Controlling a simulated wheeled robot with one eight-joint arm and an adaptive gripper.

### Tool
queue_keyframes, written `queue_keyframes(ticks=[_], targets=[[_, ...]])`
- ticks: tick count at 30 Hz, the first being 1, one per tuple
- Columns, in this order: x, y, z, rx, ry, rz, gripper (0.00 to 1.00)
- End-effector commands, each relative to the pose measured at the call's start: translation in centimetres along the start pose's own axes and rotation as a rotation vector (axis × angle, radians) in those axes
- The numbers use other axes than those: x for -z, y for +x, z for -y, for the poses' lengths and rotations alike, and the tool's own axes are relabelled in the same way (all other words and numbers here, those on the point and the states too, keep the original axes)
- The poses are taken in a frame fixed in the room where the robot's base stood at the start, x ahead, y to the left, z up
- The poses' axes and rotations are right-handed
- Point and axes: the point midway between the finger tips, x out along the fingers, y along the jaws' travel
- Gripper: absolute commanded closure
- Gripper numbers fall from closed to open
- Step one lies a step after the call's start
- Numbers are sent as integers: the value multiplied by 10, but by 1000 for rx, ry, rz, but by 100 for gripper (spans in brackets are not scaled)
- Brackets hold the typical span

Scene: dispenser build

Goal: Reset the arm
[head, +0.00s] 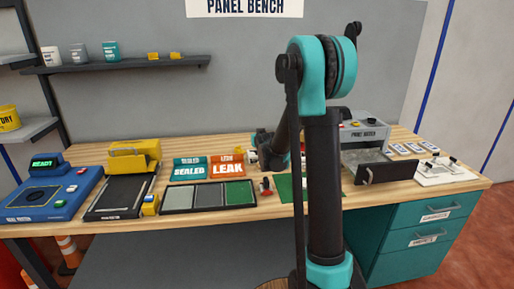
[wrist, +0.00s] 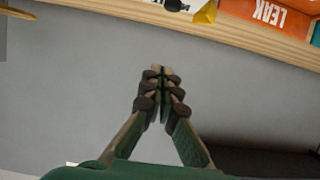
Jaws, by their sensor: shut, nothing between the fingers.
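My arm stands upright in front of the bench in the head view, with its elbow high and its forearm reaching down and back toward the bench. My gripper is hidden behind my arm in the head view. In the wrist view my gripper (wrist: 160,72) is shut with its fingertips together and nothing between them. It points at a plain grey surface, with the wooden bench edge (wrist: 230,30) across the top of the picture. The fingers appear clear of the bench.
The bench (head: 110,212) holds a blue device (head: 45,200), a yellow-topped press (head: 130,160), a sealed bin (head: 190,168), a leak bin (head: 227,168), a three-part tray (head: 207,197) and a grey machine (head: 365,135) with an open drawer (head: 385,172). Teal drawers (head: 425,225) stand below right.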

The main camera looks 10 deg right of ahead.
Motion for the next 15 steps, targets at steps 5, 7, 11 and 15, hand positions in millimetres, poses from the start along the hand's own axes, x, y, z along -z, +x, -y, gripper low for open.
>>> queue_keyframes(ticks=[5,7,11,15], targets=[[20,-7,0,0,0,-7,100],[23,-9,-1,0,0,-6,100],[16,-26,-5,-7,1,31,100],[-16,-72,-16,-24,3,143,100]])
